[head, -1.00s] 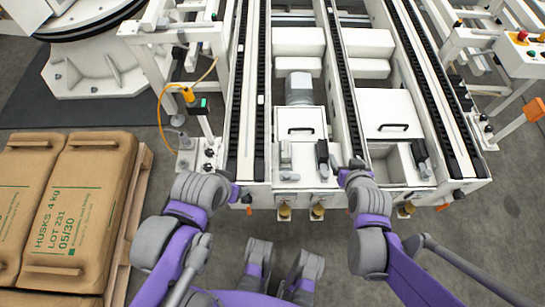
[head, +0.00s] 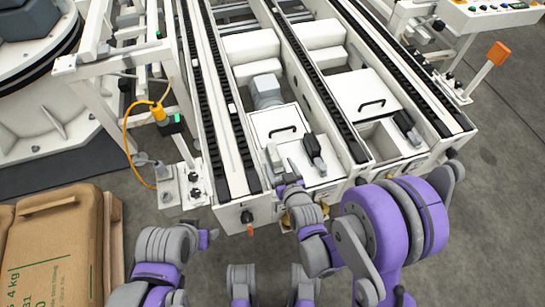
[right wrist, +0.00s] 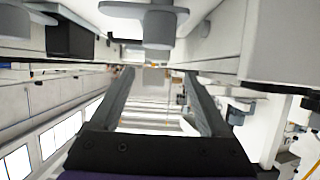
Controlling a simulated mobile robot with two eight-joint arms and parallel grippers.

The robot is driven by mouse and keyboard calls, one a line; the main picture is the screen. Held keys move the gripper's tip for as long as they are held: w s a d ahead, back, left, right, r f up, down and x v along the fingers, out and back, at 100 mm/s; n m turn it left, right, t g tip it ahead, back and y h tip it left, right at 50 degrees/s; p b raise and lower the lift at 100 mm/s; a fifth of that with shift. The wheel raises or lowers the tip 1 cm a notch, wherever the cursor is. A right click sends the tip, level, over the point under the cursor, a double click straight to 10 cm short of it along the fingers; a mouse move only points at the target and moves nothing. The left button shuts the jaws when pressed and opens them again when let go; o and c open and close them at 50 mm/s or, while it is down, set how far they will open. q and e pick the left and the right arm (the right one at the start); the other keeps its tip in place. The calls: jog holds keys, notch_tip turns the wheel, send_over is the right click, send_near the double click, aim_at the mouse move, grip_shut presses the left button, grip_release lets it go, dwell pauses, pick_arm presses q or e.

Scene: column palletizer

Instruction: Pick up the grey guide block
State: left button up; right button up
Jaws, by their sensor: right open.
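A small light grey piece (head: 273,156), which seems to be the grey guide block, stands on the white front deck of the conveyor, left of a dark block (head: 316,150). In the right wrist view a grey flat piece with a round stub (right wrist: 158,25) shows close by at the top. The dark block (right wrist: 70,40) is left of it there. My right gripper (head: 287,183) is just in front of the light grey piece. Its fingers (right wrist: 160,95) are apart with nothing between them. My left gripper (head: 208,238) hangs in front of the conveyor's left corner; its jaws are too small to read.
White conveyor rails with black chains (head: 215,110) run away on both sides of the deck. A handled white cover (head: 275,122) lies behind the grey piece. A yellow hose (head: 128,120) stands left. A stack of brown sacks (head: 65,235) is at lower left.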

aim_at(276, 157)
jog(key=x, duration=0.3)
jog(key=shift+w+f, duration=0.15)
jog(key=shift+w, duration=0.1)
jog(key=b+x, duration=0.1)
jog(key=x, duration=0.4)
jog(key=shift+d+f+b, duration=0.2)
jog(key=shift+f+b, duration=0.05)
jog(key=shift+b, duration=0.1)
jog(key=shift+c, duration=0.3)
grip_shut()
